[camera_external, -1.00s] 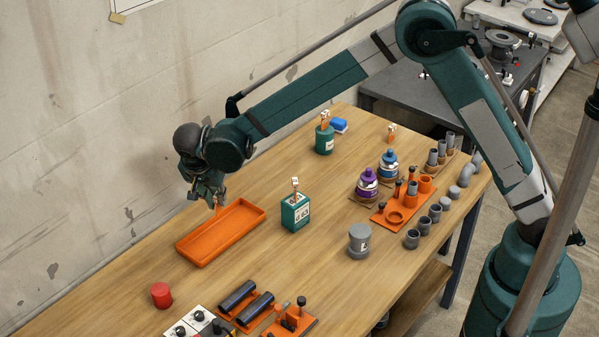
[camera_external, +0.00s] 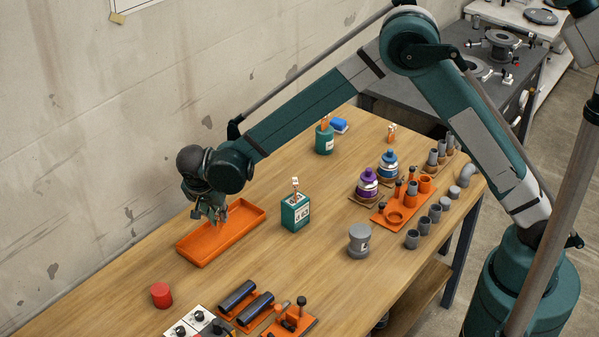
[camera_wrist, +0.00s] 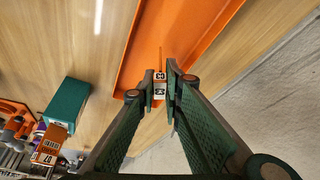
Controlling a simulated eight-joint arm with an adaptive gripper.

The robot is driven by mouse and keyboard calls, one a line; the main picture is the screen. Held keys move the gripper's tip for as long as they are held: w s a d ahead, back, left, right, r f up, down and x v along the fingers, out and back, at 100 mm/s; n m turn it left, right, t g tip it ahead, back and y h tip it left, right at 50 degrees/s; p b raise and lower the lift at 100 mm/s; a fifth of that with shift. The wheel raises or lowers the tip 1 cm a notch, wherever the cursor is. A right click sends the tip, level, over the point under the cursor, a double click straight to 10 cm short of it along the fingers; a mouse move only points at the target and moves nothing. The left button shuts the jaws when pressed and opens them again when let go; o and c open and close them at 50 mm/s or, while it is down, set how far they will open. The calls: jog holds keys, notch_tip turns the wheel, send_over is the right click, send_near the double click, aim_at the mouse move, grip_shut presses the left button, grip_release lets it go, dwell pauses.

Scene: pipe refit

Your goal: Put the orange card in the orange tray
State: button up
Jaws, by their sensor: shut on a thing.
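The orange tray (camera_external: 200,252) lies on the wooden table near the wall in the external view, and its floor and rim also show in the wrist view (camera_wrist: 195,40). In the wrist view my gripper (camera_wrist: 160,88) is shut on the orange card (camera_wrist: 160,60), seen nearly edge-on, with white printed labels between the fingertips. The card is above the tray floor or touching it; I cannot tell which. In the external view the fingers mostly hide the card.
A green box (camera_external: 295,213) with a tag stands right of the tray. A red cylinder (camera_external: 161,294) stands in front. The wall (camera_external: 80,150) is close behind the tray.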

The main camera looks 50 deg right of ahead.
jog(key=shift+f, duration=0.95)
jog(key=shift+f, duration=0.15)
jog(key=o, duration=0.7)
jog(key=p+v, duration=0.1)
jog(key=v, duration=1.1)
jog(key=shift+s, duration=0.1)
jog(key=shift+r, duration=0.2)
